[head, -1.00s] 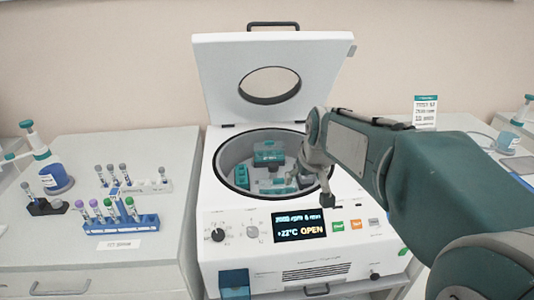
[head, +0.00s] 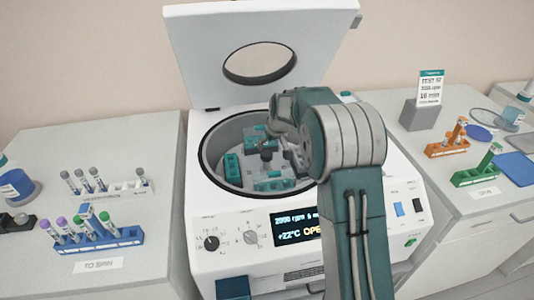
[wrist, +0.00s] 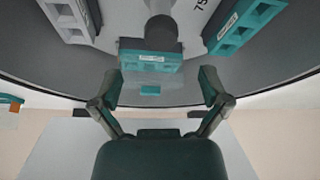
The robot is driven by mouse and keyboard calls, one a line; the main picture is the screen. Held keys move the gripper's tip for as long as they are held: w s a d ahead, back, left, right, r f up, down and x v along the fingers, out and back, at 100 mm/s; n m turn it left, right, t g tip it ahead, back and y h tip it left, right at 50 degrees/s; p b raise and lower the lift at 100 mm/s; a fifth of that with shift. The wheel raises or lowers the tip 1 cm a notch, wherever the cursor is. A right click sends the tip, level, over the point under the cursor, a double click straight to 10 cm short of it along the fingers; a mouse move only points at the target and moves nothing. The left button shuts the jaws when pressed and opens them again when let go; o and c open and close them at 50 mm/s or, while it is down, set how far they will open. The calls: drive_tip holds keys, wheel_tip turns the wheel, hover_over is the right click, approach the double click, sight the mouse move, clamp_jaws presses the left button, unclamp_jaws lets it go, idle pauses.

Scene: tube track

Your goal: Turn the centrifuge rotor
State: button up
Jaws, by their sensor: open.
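The white centrifuge (head: 203,228) stands open, its lid (head: 190,62) raised. Its grey rotor (head: 246,167) with teal buckets shows in the bowl, partly hidden by my arm. In the wrist view, a teal bucket (wrist: 150,58) with a white label lies just ahead of my gripper (wrist: 161,84). The open fingers stand either side of that bucket's near end, apart from it as far as I can tell. Another teal bucket (wrist: 243,25) is at upper right, and a grey bucket (wrist: 72,16) at upper left. In the head view, my arm hides most of the gripper.
The bowl rim (head: 203,178) surrounds the rotor closely. A blue rack (head: 128,236) with several tubes stands on the left bench. Orange (head: 447,150) and green (head: 476,178) racks and a sign (head: 429,88) stand on the right bench.

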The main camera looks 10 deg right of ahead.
sight(267, 155)
drive_tip(key=x, duration=0.7)
drive_tip(key=shift+w+a+f, duration=0.15)
clamp_jaws()
